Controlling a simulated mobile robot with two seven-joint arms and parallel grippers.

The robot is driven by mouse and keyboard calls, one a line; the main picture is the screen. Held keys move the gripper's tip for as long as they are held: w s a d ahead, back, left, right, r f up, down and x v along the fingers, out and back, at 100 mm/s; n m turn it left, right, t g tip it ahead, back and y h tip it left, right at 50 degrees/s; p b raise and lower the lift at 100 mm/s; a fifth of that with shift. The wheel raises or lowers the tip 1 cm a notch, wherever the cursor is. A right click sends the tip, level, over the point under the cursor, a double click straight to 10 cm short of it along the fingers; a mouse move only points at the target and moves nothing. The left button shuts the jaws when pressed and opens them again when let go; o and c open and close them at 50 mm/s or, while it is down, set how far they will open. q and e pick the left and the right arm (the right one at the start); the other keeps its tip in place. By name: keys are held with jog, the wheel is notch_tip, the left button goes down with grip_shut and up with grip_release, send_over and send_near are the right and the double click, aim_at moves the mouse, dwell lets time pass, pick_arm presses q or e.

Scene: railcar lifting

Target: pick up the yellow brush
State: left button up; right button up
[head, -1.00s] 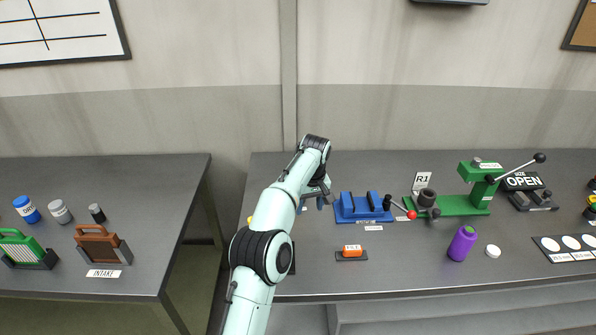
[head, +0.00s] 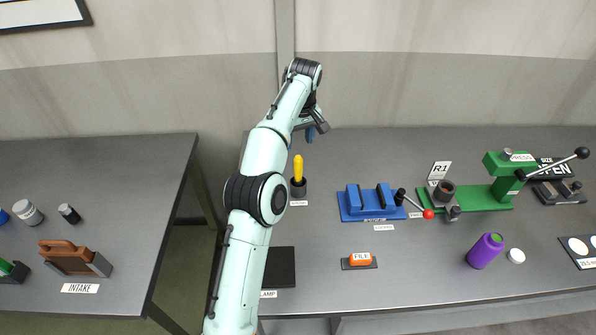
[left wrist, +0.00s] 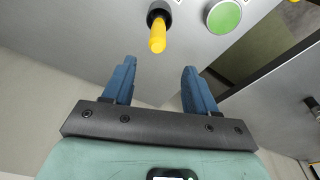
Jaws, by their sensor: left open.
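The yellow brush (head: 298,168) stands upright in a small dark holder (head: 299,188) on the right-hand bench, just right of my left arm. In the left wrist view the yellow brush (left wrist: 157,38) shows beyond the fingertips, between them in the picture and apart from both. My left gripper (head: 311,134) is raised above and behind the brush, near the wall. Its two blue fingers are spread and empty in the left wrist view (left wrist: 158,75). My right gripper is in neither view.
A dark pad (head: 280,267) lies in front of the brush. A gap separates the left bench (head: 150,180). A green disc (left wrist: 224,16) shows in the wrist view.

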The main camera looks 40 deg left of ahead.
aim_at(298, 165)
pick_arm(q)
jog(key=f, duration=0.6)
jog(key=shift+a, duration=0.3)
jog(key=shift+w+a+f, duration=0.1)
jog(key=shift+w+f, duration=0.1)
jog(key=shift+f, duration=0.85)
jog(key=shift+w+a+f, duration=0.1)
jog(key=shift+w+f, duration=0.05)
jog(key=shift+f, duration=0.9)
jog(key=shift+w+a+f, duration=0.1)
jog(key=shift+w+f, duration=0.1)
jog(key=shift+f, duration=0.85)
jog(key=shift+d, duration=0.1)
grip_shut()
